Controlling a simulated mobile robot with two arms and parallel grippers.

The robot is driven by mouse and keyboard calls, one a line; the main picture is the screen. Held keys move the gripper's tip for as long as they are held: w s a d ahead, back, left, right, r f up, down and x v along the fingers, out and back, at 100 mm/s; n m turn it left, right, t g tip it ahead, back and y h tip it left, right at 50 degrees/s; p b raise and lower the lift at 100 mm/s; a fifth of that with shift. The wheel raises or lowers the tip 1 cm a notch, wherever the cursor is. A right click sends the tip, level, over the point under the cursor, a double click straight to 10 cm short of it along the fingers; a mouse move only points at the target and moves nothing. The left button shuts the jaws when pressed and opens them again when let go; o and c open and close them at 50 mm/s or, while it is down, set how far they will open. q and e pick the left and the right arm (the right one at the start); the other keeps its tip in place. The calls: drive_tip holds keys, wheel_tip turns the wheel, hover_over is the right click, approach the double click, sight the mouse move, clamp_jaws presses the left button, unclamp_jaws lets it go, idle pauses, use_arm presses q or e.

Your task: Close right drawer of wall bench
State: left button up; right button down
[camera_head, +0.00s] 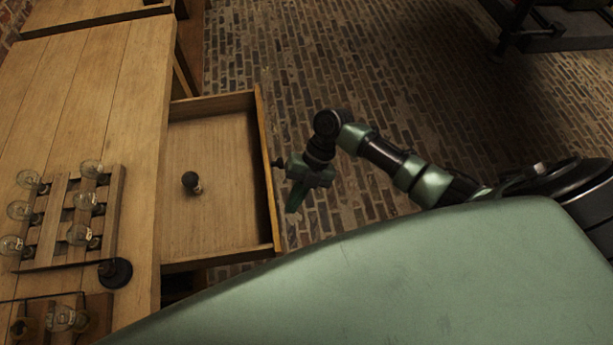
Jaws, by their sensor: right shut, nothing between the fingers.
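The wooden drawer (222,226) stands pulled out from the right side of the wooden bench (108,104). One small dark round object (191,181) lies inside it. The drawer's front panel (266,170) faces right, with a small dark knob (278,162) at its middle. My right gripper (293,197) is just to the right of the front panel, close to the knob, with its fingers shut and empty. I cannot tell whether it touches the knob. My left gripper is not in view.
My green body covers the lower right. The brick floor (400,70) is open to the right. A dark metal frame (550,38) stands at top right.

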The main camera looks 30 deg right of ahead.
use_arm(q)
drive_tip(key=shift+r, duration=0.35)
use_arm(e)
drive_tip(key=shift+w+a, duration=0.25)
drive_tip(key=shift+a, duration=0.65)
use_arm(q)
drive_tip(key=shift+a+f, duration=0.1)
